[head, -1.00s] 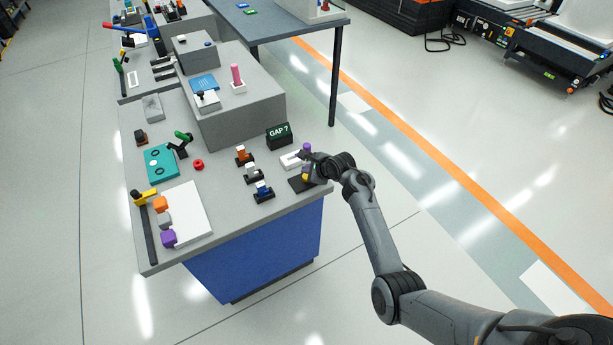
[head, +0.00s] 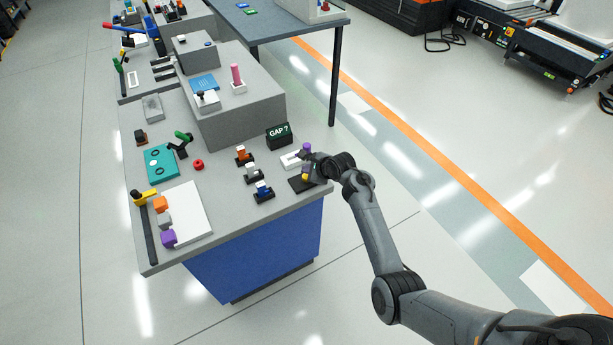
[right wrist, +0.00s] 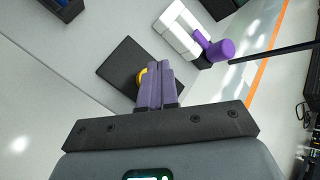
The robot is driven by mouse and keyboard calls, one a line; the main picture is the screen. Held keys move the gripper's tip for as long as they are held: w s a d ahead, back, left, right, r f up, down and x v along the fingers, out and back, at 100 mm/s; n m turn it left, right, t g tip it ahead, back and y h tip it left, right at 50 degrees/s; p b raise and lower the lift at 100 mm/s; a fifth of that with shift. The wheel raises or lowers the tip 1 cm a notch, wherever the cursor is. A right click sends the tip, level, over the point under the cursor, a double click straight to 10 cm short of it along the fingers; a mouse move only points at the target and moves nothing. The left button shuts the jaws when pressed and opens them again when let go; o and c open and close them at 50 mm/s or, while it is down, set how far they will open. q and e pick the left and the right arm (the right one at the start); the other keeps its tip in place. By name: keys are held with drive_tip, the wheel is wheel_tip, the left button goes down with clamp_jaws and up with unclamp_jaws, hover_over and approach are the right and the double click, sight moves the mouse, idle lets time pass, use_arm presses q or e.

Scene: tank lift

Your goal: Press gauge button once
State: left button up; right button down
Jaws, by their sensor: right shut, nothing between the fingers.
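The yellow button (right wrist: 140,75) sits on a dark square pad (right wrist: 118,66) and is partly hidden behind my right gripper's fingers in the right wrist view. My right gripper (right wrist: 156,66) is shut and empty, its purple fingers together over the pad next to the button. Whether the fingertips touch the button I cannot tell. In the head view, the right gripper (head: 307,174) is low over the dark pad (head: 296,185) at the bench's right front corner. A black sign reading "GAP ?" (head: 279,136) stands behind it. My left gripper is not in view.
A white block (right wrist: 178,30) with a purple knob (right wrist: 216,49) stands close to the pad. Orange, white and blue switches (head: 252,173) sit left of it in the head view. A grey raised box (head: 240,115) rises behind. Floor is clear right of the bench.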

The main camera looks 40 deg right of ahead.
drive_tip(key=shift+f+p, duration=0.3)
drive_tip(key=shift+f, duration=0.05)
drive_tip(key=shift+f, duration=0.5)
idle(1.1)
drive_tip(key=shift+r+p, duration=0.9)
drive_tip(key=shift+p, duration=0.35)
wheel_tip(320, 180, up, 5)
drive_tip(key=p, duration=0.6)
drive_tip(key=shift+s+f, duration=0.1)
idle(0.4)
